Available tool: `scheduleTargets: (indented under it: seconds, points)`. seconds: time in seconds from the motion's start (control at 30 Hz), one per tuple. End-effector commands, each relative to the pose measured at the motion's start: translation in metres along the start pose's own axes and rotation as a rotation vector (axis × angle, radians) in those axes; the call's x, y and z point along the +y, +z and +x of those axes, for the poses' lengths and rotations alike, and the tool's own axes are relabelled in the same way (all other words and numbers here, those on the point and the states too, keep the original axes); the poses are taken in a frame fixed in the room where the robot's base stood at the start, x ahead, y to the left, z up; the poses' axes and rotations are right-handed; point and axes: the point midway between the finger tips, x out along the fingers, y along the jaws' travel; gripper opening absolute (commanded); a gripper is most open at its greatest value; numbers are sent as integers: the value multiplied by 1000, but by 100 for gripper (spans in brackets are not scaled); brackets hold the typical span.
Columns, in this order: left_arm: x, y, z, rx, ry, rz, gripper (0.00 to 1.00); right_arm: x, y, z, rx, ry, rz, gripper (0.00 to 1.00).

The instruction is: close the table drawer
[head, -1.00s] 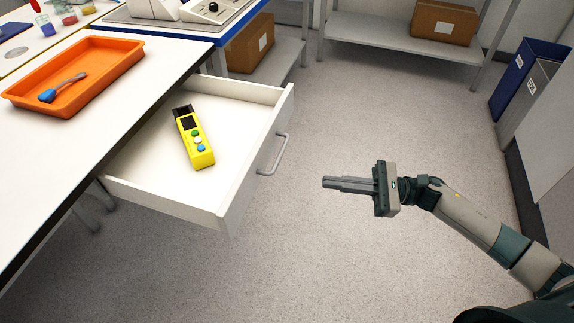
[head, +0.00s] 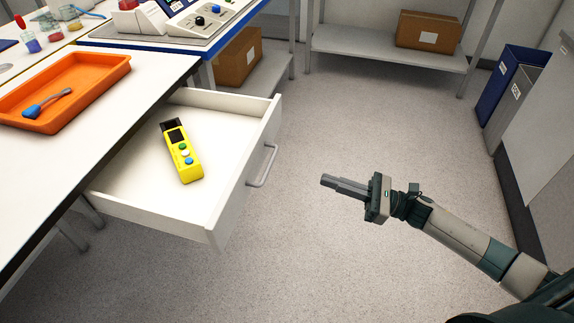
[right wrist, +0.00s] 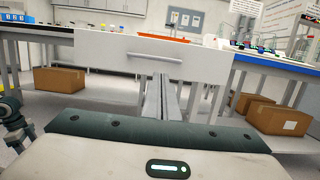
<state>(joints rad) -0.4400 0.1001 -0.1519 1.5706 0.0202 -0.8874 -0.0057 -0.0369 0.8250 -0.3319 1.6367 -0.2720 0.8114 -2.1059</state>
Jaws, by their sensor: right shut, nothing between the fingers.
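The white table drawer (head: 212,236) stands pulled out from under the white table (head: 136,125). A yellow handheld device (head: 183,152) with coloured buttons lies inside it. The drawer's metal handle (head: 263,166) is on its front face, facing right. My right gripper (head: 324,180) is shut and empty, to the right of the handle and apart from it. In the right wrist view the shut fingers (right wrist: 161,97) point toward the drawer front (right wrist: 112,56), with the handle (right wrist: 153,57) just above the fingertips. My left gripper is not in view.
An orange tray (head: 112,72) with a blue-headed tool sits on the table. A bench with a blue edge (head: 205,45) and instruments stands behind. Cardboard boxes (head: 428,30) sit on low shelves, and bins (head: 505,85) stand at the right. The floor around the gripper is clear.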

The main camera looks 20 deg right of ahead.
Motion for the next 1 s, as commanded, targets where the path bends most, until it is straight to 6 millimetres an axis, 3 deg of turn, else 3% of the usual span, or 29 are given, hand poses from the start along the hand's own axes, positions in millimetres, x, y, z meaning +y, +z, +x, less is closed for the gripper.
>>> scheduleTargets:
  seconds: [0.23,0.6,0.8,1.0]
  points:
    - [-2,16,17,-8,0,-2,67,0,4,38,-4,3,-1,0]
    - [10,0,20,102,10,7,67,0,4,101,-2,3,0,0]
    - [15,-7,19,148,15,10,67,0,2,119,-1,1,0,0]
    - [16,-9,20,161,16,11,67,1,0,124,0,2,0,0]
